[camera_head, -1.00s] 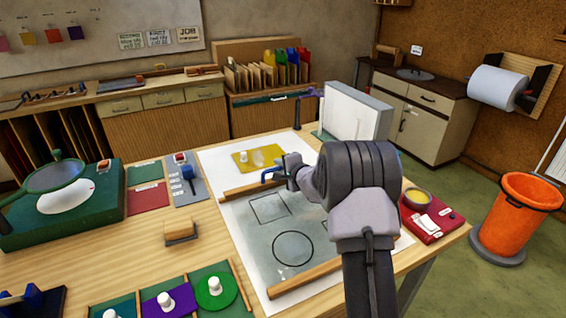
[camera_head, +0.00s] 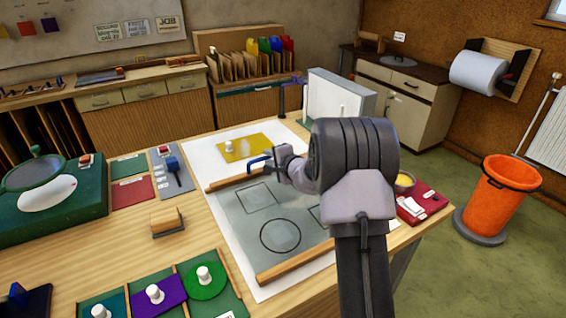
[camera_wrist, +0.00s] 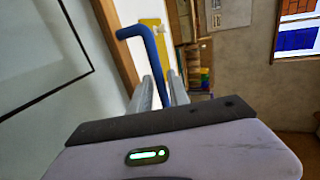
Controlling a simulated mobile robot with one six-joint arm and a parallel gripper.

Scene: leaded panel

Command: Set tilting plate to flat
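The grey, glassy plate (camera_head: 230,212) lies on a white sheet on the table, with a square and a circle outlined on it. I cannot tell its tilt for sure. A wooden strip borders its far edge and another its near edge. A bent blue rod (camera_head: 258,160) shows at my gripper (camera_head: 272,163), above the far strip. In the wrist view the blue rod (camera_wrist: 153,55) stands between the two fingers of my gripper (camera_wrist: 160,82), which look closed around it. I cannot see what the rod is fixed to. My arm hides the plate's right part.
A yellow sheet (camera_head: 246,147) with a white knob lies beyond the far strip. A white upright panel (camera_head: 337,100) stands behind.

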